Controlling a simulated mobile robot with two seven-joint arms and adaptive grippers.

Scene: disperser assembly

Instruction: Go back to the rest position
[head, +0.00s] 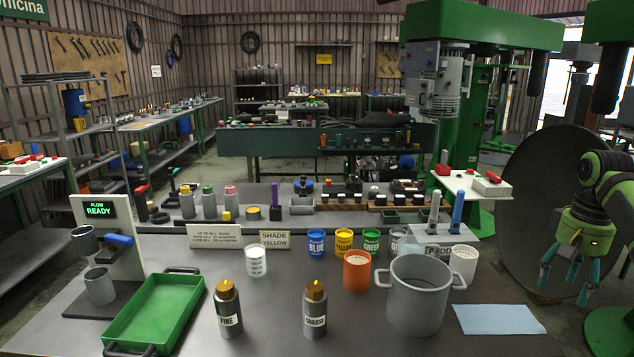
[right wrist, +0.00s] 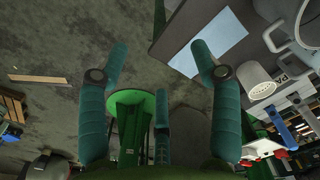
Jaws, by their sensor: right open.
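My right gripper (head: 568,262) hangs at the right of the head view, beyond the right edge of the table, with its teal fingers spread and nothing between them. In the right wrist view its fingers (right wrist: 160,75) are apart over the grey floor, empty. The light blue cloth (head: 498,319) lies flat on the table to the left of the gripper; it also shows in the right wrist view (right wrist: 208,38). My left gripper is not in view.
The dark table (head: 400,340) holds a green tray (head: 165,308), FINE (head: 228,310) and COARSE (head: 315,310) bottles, an orange cup (head: 357,272), a grey pot (head: 417,295) and several paint cans (head: 344,243). A green machine (head: 484,25) stands behind. Open floor lies right of the table.

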